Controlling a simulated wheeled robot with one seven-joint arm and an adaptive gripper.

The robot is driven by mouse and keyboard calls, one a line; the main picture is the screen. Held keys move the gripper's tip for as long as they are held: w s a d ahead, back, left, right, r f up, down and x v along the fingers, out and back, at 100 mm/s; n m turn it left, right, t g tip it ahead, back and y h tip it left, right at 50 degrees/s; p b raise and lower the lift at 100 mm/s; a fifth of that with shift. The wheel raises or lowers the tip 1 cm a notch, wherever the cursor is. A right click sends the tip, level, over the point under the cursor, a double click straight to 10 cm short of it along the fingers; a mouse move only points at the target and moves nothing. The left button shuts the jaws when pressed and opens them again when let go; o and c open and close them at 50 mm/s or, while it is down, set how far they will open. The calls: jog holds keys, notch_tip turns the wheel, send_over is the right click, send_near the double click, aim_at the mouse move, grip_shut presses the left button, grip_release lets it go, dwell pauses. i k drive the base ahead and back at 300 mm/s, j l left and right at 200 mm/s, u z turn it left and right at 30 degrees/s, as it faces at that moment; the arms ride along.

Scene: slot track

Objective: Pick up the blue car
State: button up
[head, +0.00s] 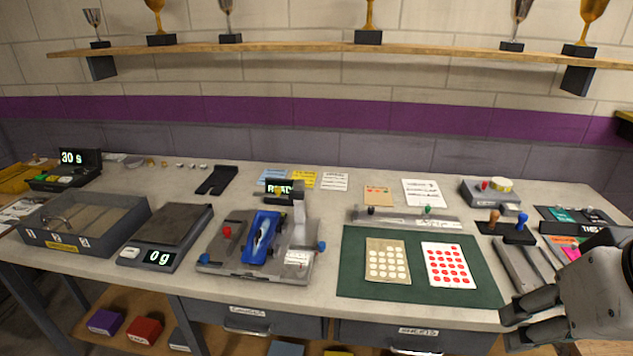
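A long blue thing (262,238), which looks like the blue car, lies lengthwise on a grey fixture (222,262) with a red knob and blue knobs. Its surface has a pale and darker shape in the middle; it is too small to tell whether a separate blue cradle lies under it. My gripper (509,328) is at the lower right, by the table's front edge and far to the right of the car. Its two dark fingers are apart, with nothing seen between them.
A scale (160,257) reading 0 g and a compartment tray (50,242) stand left of the fixture. A grey upright post (299,220) rises at the fixture's right. A green mat (365,289) with two dotted cards lies between fixture and gripper. Trophies line a shelf (290,47) above.

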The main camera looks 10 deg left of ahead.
aim_at(264, 228)
jog(key=z, duration=0.6)
jog(key=u, duration=1.45)
